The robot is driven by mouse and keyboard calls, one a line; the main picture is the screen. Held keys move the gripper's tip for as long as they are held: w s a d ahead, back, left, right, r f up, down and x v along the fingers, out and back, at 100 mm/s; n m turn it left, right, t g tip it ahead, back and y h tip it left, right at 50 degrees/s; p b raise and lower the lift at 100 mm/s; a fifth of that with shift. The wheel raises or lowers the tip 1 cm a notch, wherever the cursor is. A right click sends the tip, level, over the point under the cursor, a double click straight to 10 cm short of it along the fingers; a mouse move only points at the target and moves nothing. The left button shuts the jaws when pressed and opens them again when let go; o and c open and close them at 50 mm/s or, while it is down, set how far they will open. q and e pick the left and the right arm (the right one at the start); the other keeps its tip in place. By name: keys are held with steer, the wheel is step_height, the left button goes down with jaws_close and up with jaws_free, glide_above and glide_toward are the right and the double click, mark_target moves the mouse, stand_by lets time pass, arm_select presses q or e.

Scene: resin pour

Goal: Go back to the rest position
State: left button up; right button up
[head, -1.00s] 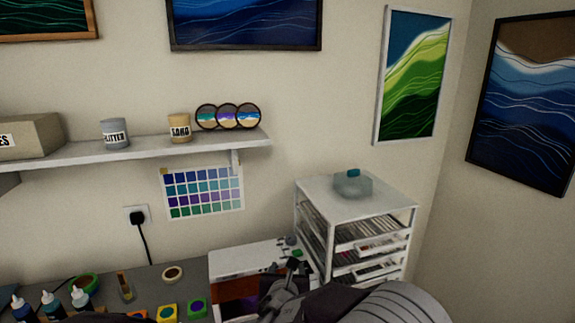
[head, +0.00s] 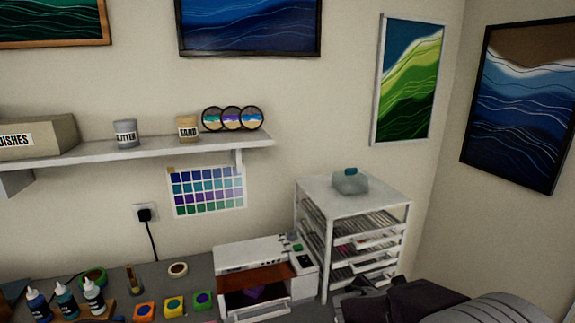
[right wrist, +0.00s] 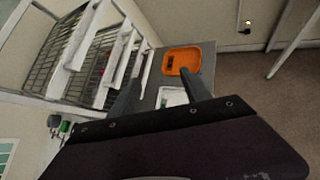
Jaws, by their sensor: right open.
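My right gripper (right wrist: 160,77) is open and empty in the right wrist view, with its two dark fingers apart. In the head view my right arm comes in at the bottom right, and the dark gripper (head: 362,286) is in front of the white drawer rack, right of the white machine (head: 262,248). The machine's front is open, with a reddish-brown flap and a small purple piece (head: 254,292) inside. My left gripper is not in view.
The white drawer rack (head: 318,243) stands close to my right gripper. An orange tray (right wrist: 182,60) lies on the grey bench in the right wrist view. Bottles (head: 66,300) and small coloured pots (head: 174,306) stand at the left. A wall shelf (head: 130,149) is above.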

steer(key=s+d+f+m+g+y, duration=0.1)
steer(key=s+f+m+g+y, duration=0.15)
steer(key=s+f+m, duration=0.4)
steer(key=s+d+f+m+g+y, duration=0.1)
steer(key=s+f+m+g, duration=0.25)
steer(key=s+m, duration=0.55)
steer(key=s+a+f+m+g+y, duration=0.1)
steer(key=s+a+m+y, duration=0.2)
steer(key=a+m, duration=0.4)
steer(key=shift+s+a+f+m, duration=0.35)
steer(key=shift+s+m, duration=0.4)
steer(key=shift+m, duration=0.4)
